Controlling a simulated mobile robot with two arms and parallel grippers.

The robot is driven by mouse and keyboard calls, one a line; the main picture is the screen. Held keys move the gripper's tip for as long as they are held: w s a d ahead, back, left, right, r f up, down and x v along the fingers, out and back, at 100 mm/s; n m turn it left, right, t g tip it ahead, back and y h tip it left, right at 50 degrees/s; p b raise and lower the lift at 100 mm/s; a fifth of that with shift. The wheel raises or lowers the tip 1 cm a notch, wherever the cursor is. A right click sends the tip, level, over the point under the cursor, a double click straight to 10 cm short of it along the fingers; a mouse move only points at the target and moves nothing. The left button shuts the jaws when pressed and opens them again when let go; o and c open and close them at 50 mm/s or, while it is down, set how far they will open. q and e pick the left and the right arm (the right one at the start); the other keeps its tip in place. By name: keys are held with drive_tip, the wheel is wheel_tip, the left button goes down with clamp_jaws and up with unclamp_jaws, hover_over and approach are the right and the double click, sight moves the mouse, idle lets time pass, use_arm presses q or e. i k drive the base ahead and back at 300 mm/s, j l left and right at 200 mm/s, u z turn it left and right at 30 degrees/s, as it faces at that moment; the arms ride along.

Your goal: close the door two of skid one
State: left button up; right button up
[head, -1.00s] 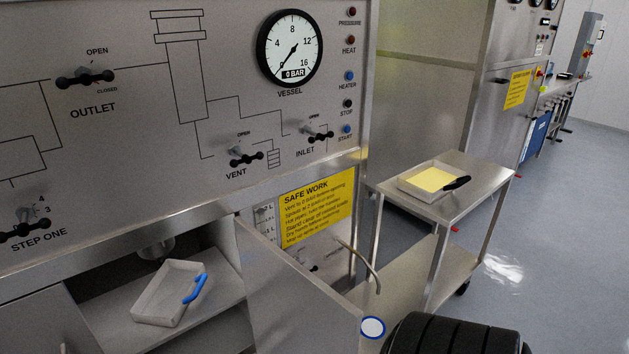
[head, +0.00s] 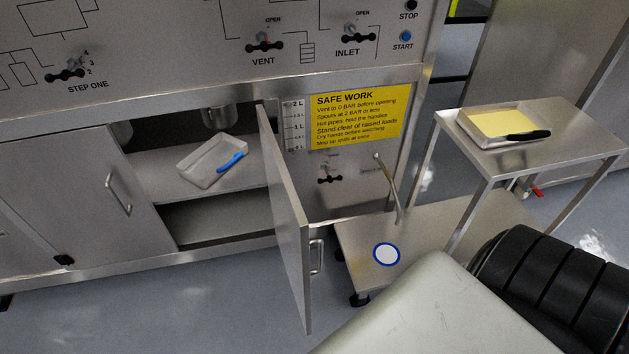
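The skid's panel (head: 190,45) fills the upper left of the head view. Below it is an open cupboard with two doors. The right-hand door (head: 284,215) stands swung out toward me, with its bar handle (head: 316,256) on its right face. The left door (head: 70,195) is shut, with a vertical handle (head: 118,194). I cannot tell from any label which door is number two. My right arm comes in at the lower right, well to the right of the open door; its gripper is out of frame. My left gripper is not in view.
Inside the cupboard a tray (head: 197,166) with a blue-handled tool (head: 230,161) sits on a shelf. A steel cart (head: 545,160) carrying a tray with a yellow pad (head: 503,122) stands to the right. Its low shelf (head: 360,258) lies close beside the open door. Floor is clear in front.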

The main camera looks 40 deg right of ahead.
sight(292, 225)
drive_tip(key=i+l+u, duration=0.1)
drive_tip(key=l, duration=0.75)
drive_tip(key=i+l, duration=0.1)
drive_tip(key=l, duration=0.8)
drive_tip(key=j+u, duration=0.05)
